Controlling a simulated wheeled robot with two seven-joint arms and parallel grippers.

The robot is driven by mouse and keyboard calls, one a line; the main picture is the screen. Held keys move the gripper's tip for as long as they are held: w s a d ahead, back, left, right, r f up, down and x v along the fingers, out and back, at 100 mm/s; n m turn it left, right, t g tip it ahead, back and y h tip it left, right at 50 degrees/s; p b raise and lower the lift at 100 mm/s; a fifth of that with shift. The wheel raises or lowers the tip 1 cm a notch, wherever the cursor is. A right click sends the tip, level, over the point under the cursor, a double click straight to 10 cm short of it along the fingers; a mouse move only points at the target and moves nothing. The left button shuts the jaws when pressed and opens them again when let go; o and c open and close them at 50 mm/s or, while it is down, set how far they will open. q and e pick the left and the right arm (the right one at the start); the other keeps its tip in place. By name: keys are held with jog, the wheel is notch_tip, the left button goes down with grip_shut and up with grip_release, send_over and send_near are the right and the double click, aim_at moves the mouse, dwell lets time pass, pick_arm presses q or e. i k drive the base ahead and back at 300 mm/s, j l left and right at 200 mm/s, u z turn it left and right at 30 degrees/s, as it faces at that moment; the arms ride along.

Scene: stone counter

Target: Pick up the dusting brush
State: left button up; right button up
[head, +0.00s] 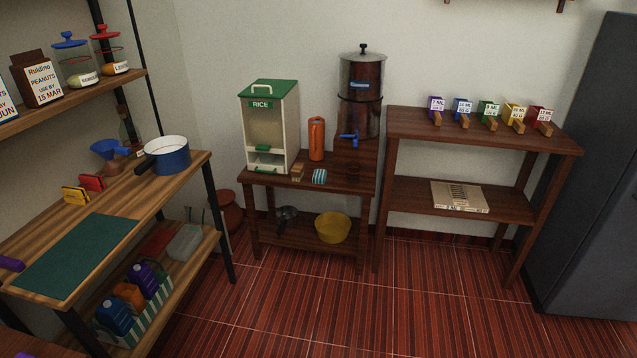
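I cannot make out a dusting brush for certain. A small tan and brown block-like thing (297,173) stands on the dark wooden stand (345,184) in front of the rice dispenser; it could be a brush, but it is too small to tell. A purple rounded thing (10,263) is cut off by the left edge of the view, at the green mat's far left; I cannot tell what it is. Neither of my grippers is in view.
The rice dispenser (268,132), an orange cylinder (316,139), a striped roll (319,176) and a metal urn (361,85) crowd the stand. A blue pot (167,157) and green mat (77,256) are on the left counter. The red floor (330,315) is clear.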

aim_at(297, 171)
jog(key=i+u, duration=0.15)
jog(key=i, duration=0.5)
jog(key=z, duration=1.7)
jog(key=u, duration=1.7)
jog(key=i+l, duration=0.45)
jog(key=i, duration=0.25)
jog(key=i+l+u, duration=0.1)
jog(key=i+l, duration=0.35)
jog(key=i, duration=0.2)
jog(key=i+l, duration=0.5)
jog(key=i, duration=0.2)
jog(key=u, duration=0.05)
